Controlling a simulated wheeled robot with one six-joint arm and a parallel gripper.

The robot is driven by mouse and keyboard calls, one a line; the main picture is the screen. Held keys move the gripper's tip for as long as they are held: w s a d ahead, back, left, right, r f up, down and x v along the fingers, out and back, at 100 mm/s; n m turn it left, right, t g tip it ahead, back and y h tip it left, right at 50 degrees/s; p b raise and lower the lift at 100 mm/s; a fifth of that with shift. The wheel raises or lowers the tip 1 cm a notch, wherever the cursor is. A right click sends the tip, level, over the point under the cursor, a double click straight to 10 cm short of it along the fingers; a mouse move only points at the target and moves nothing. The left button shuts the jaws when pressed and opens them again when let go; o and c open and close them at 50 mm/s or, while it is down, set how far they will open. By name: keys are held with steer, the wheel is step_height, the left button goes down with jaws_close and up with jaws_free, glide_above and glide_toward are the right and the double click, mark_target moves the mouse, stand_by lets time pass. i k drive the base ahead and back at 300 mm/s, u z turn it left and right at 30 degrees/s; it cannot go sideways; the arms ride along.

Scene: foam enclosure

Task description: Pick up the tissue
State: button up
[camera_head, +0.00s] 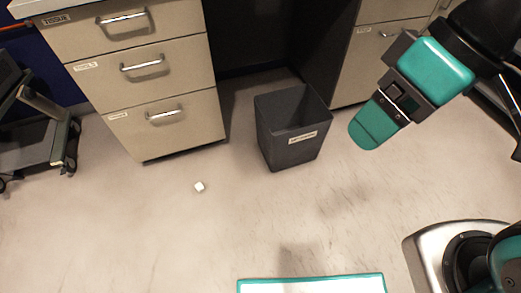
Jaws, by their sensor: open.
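A small white crumpled-looking piece, likely the tissue (199,187), lies on the pale floor left of the middle. It is too small to make out in detail. My gripper (376,122) hangs at the upper right, with teal pads and a dark body. It is open and well apart from the white piece, up and to the right of it. The gap between its fingers is hard to see from this angle.
A dark grey bin (292,128) with a label stands right of the white piece. A beige drawer cabinet (150,95) stands behind it, its top drawer labelled "TISSUE". A wheeled stand (45,130) is at the left. The floor around the white piece is clear.

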mark_target(200, 187)
steer(key=u, duration=0.35)
steer(key=i, duration=0.6)
steer(key=u, duration=1)
steer(key=i, duration=0.55)
steer(key=u, duration=0.4)
